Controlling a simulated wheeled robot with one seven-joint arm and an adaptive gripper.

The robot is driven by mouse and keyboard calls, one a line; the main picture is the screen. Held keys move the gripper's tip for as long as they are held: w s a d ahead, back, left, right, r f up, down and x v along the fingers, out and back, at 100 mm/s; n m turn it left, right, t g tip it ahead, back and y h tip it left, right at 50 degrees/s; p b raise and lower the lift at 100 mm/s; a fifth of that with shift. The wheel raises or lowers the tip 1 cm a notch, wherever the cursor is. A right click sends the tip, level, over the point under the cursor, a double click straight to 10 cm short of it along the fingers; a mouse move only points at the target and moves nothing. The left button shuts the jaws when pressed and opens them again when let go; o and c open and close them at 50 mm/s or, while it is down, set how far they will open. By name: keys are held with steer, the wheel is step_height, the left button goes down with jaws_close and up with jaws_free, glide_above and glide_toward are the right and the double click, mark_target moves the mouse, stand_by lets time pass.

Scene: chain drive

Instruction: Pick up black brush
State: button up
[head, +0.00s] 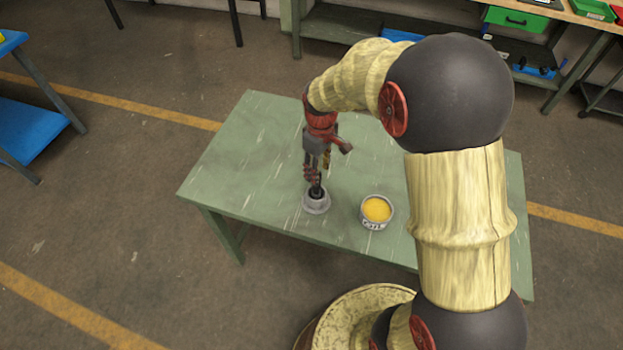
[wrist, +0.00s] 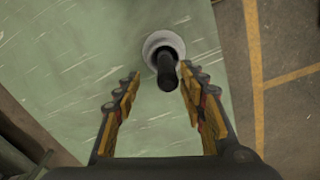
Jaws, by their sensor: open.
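The black brush (wrist: 167,72) shows in the wrist view as a dark upright handle standing in a round grey holder (wrist: 157,41). In the head view the grey holder (head: 317,204) sits on the green table near its front edge, and the dark top of the brush (head: 316,191) shows just under my gripper. My gripper (head: 314,178) points down above the brush. In the wrist view my gripper (wrist: 158,90) is open, with its two yellow-padded fingers spread. The handle lies near the fingertips, closer to the right finger. The brush's lower end is hidden in the holder.
A grey tin with yellow contents (head: 376,211) stands on the green table (head: 240,165) just right of the holder. The table's left part is clear. My arm hides much of its right side. Blue shelving (head: 30,130) and a workbench (head: 575,12) stand farther off.

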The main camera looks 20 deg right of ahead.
steer(key=shift+s+r, duration=0.15)
steer(key=shift+s, duration=0.1)
step_height(320, 180, down, 2)
steer(key=shift+w+f+b, duration=0.15)
steer(key=shift+f+b, duration=0.05)
steer(key=shift+b, duration=0.1)
steer(key=f, duration=0.2)
steer(key=a+f+b, duration=0.1)
steer(key=f, duration=0.1)
steer(key=shift+s+f, duration=0.2)
steer(key=shift+f, duration=0.1)
steer(key=shift+d+f+b, duration=0.1)
steer(key=shift+f+b, duration=0.25)
steer(key=shift+f, duration=0.15)
steer(key=shift+c, duration=0.5)
jaws_close()
